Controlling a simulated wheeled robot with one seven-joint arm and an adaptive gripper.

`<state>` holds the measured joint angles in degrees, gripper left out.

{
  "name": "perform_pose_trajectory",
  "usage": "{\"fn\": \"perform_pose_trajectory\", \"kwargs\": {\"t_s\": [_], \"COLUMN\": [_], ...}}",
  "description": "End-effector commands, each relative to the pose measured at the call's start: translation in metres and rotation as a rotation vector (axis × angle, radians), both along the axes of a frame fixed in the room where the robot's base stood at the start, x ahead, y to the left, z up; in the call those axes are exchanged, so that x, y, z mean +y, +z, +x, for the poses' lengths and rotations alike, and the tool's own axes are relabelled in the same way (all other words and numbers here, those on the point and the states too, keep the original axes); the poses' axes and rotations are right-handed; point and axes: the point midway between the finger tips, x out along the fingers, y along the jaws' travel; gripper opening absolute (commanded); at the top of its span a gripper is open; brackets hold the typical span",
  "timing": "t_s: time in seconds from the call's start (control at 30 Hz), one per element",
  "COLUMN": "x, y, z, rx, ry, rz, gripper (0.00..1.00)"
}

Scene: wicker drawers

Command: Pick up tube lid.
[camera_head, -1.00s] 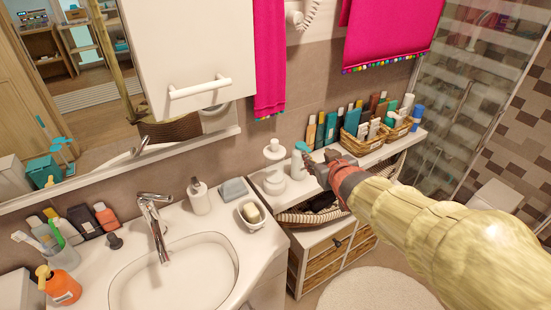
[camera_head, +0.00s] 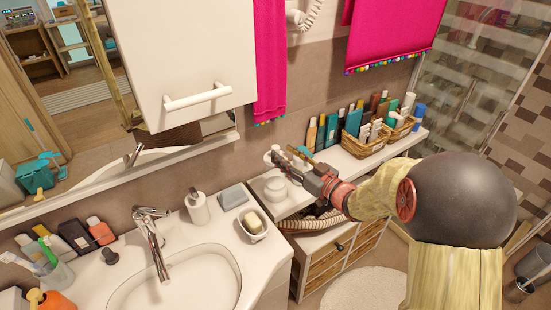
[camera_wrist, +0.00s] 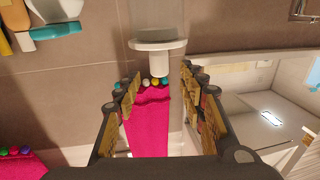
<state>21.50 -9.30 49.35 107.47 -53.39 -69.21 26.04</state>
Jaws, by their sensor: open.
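A white piece with a broad round disc and a narrower round end (camera_wrist: 158,52) shows ahead of my fingers in the wrist view, between them and apart from both. In the head view a white piece (camera_head: 274,152) shows at my fingertips, partly hidden by them. A white tube with a teal cap (camera_wrist: 55,31) is at the upper left of the wrist view. I cannot tell for certain which piece is the tube lid. My gripper (camera_head: 289,162) is open over the shelf by the wall, its fingers (camera_wrist: 158,90) spread with nothing between the pads.
A white jar (camera_head: 275,186) stands below my fingers on the shelf (camera_head: 352,166). Wicker baskets (camera_head: 365,145) and several bottles stand to the right. A pink towel (camera_head: 270,65) hangs above. The sink (camera_head: 185,285) and a soap dish (camera_head: 252,229) are at left.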

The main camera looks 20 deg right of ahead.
Motion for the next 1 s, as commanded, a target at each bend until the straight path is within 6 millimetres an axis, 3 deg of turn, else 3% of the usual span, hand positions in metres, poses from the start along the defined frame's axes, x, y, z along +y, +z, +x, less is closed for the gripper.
{"fn": "perform_pose_trajectory", "kwargs": {"t_s": [0.33,0.6,1.0], "x": [0.02,0.021,0.021], "y": [-0.004,-0.001,-0.001], "z": [0.039,0.044,0.043], "rx": [0.0,0.0,0.0], "ry": [0.002,-0.002,-0.002], "rz": [-0.001,-0.001,-0.001], "gripper": [0.41,0.41,0.18]}}
